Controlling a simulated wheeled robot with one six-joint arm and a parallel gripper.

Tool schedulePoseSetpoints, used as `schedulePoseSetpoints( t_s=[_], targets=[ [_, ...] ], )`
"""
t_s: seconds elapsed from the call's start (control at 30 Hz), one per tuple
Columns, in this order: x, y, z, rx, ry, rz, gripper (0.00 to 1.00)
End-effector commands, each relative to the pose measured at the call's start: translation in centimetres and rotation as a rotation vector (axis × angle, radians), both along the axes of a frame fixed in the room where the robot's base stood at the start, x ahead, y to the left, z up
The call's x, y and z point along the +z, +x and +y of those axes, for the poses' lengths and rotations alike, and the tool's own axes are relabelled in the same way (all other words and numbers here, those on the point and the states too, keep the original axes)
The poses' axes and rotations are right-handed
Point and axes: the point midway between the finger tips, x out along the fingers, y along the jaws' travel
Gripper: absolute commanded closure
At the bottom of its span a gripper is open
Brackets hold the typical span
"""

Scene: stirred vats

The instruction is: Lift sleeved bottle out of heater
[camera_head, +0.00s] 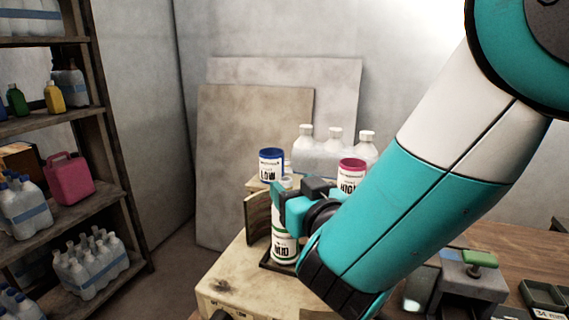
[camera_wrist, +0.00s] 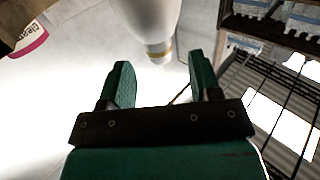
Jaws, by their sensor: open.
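A white bottle with a green-banded label sleeve (camera_head: 285,247) stands upright on a dark plate on the cream heater box (camera_head: 228,280). Its pale cap shows just above my gripper. My gripper (camera_head: 285,200) is in front of its upper part in the head view and hides much of it. In the wrist view my gripper (camera_wrist: 160,75) is open, with nothing between its fingers. A pale bottle-like body (camera_wrist: 152,18) with a yellowish band lies beyond the fingertips there; I cannot tell if it is the same bottle.
A curved brownish panel (camera_head: 257,222) stands close left of the bottle. Behind are a blue-rimmed LOW tub (camera_head: 271,166), a pink-rimmed HIGH tub (camera_head: 351,173) and several white-capped bottles (camera_head: 320,150). A loaded shelf (camera_head: 84,208) stands at left. A green-topped device (camera_head: 478,262) sits at right.

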Motion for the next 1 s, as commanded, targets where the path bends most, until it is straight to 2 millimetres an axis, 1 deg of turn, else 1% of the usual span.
schedulePoseSetpoints(
  t_s=[0.03, 0.2, 0.3, 0.47, 0.73, 0.77, 0.8, 0.97, 1.0],
  targets=[
    [0.8, 0.9, 0.4, -0.003, -0.001, 0.003, 0.43],
    [0.6, 3.3, 1.5, -0.002, 0.0, 0.002, 0.43],
    [0.4, 4.2, 1.9, -0.002, 0.0, 0.001, 0.43],
    [0.1, 4.9, 2.3, 0.0, 0.001, 0.0, 0.43],
    [0.0, 5.0, 2.3, 0.0, 0.0, 0.0, 0.43],
    [0.0, 5.0, 2.3, 0.0, 0.0, 0.0, 0.47],
    [0.0, 5.0, 2.3, 0.0, 0.0, 0.0, 0.56],
    [0.0, 5.0, 2.3, 0.0, 0.0, 0.0, 0.93],
    [0.0, 5.0, 2.3, 0.0, 0.0, 0.0, 0.97]
  ],
)
